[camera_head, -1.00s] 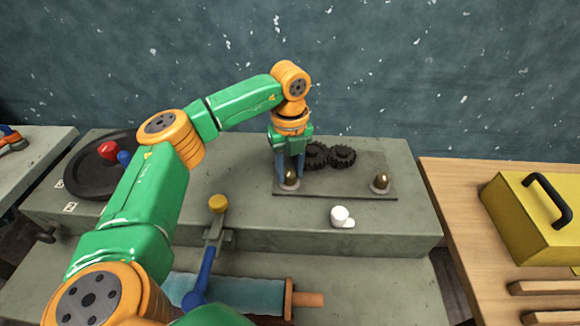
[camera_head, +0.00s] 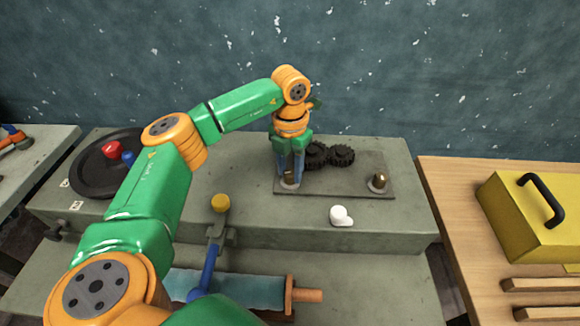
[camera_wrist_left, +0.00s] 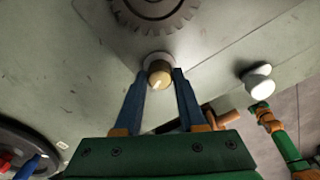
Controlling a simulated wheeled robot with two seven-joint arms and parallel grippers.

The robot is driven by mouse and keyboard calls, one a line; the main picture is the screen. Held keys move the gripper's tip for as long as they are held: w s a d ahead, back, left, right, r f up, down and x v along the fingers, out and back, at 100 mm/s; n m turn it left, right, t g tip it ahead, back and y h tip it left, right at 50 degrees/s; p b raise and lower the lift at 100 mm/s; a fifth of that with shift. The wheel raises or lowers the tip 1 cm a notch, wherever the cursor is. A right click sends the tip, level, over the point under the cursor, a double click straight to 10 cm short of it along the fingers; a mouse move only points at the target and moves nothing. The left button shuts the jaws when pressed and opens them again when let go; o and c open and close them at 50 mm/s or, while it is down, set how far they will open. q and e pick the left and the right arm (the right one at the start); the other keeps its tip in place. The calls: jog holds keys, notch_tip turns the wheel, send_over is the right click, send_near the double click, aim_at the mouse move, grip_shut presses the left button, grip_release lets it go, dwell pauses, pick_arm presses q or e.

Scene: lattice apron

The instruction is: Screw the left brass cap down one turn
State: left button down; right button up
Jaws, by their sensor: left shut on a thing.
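The left brass cap (camera_head: 289,177) stands on the front left part of a dark plate (camera_head: 345,188) on the grey bench. My left gripper (camera_head: 290,181) points straight down over it, with its blue fingers shut on the cap's sides. In the left wrist view the cap (camera_wrist_left: 159,75) shows round, with a pale mark on top, between the two fingertips (camera_wrist_left: 160,78). A pale ring lies around its foot. A second brass cap (camera_head: 379,180) stands at the right end of the plate, apart from my gripper.
Two dark gears (camera_head: 341,155) sit on the plate just behind the left cap. A white cup-like piece (camera_head: 341,215) stands in front of the plate. A yellow box (camera_head: 530,235) is on the wooden table.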

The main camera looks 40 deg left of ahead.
pick_arm(q)
jog(key=m, duration=0.4)
jog(key=shift+m, duration=0.3)
jog(key=m, duration=1.4)
jog(key=shift+m, duration=0.3)
jog(key=m, duration=0.9)
jog(key=shift+m, duration=0.4)
jog(key=m, duration=0.4)
jog(key=shift+m, duration=0.3)
jog(key=m, duration=0.4)
jog(key=shift+m, duration=0.4)
